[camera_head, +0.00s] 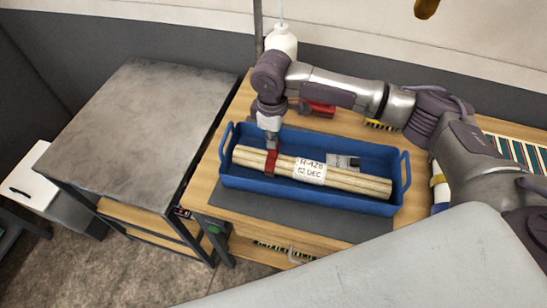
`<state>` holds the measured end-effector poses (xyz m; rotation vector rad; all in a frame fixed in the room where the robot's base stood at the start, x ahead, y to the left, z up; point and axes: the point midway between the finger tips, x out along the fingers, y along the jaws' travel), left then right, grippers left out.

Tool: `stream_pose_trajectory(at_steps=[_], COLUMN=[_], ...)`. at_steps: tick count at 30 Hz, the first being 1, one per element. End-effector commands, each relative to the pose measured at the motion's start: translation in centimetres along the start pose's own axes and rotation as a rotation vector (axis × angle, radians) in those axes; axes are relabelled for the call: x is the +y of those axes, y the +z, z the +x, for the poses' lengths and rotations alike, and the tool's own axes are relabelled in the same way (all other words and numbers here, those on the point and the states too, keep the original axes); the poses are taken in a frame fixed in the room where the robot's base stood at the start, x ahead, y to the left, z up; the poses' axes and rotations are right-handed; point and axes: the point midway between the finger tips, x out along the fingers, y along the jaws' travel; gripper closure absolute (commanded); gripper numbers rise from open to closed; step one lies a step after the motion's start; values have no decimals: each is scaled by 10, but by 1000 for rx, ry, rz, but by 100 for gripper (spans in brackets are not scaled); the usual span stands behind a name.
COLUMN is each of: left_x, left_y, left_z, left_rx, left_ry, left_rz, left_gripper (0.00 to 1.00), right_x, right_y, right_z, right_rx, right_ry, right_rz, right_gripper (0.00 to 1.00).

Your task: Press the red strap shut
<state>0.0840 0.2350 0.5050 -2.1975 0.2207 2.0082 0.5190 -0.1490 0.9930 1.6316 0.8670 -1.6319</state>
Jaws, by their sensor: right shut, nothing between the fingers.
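A red strap (270,164) sits around a pale rolled bundle (345,180) near its left end. The bundle bears a white label with black lettering (311,171) and lies in a blue tray (300,195) with a handle at each end. My right gripper (271,145) is shut and empty, pointing down at the strap from above. Its fingertips are at or just above the strap; I cannot tell whether they touch. The strap's underside is hidden. My left gripper is not in view.
The tray stands on a dark mat (340,227) on a wooden bench. A red object (318,108) lies behind the tray, and a white bottle (282,40) stands at the back. A grey-topped table (140,125) at left is bare.

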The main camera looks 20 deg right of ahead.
Motion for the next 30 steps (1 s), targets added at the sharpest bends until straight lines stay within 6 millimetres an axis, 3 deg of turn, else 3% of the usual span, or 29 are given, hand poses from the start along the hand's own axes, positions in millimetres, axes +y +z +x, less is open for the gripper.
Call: stream_pose_trajectory(at_steps=[30], left_x=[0], left_y=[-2], left_z=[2], left_rx=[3], left_ry=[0], left_rz=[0], left_gripper=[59], right_x=[0], right_y=[0], right_z=[20], right_rx=[0], right_ry=[0], right_rz=[1], right_gripper=[100])
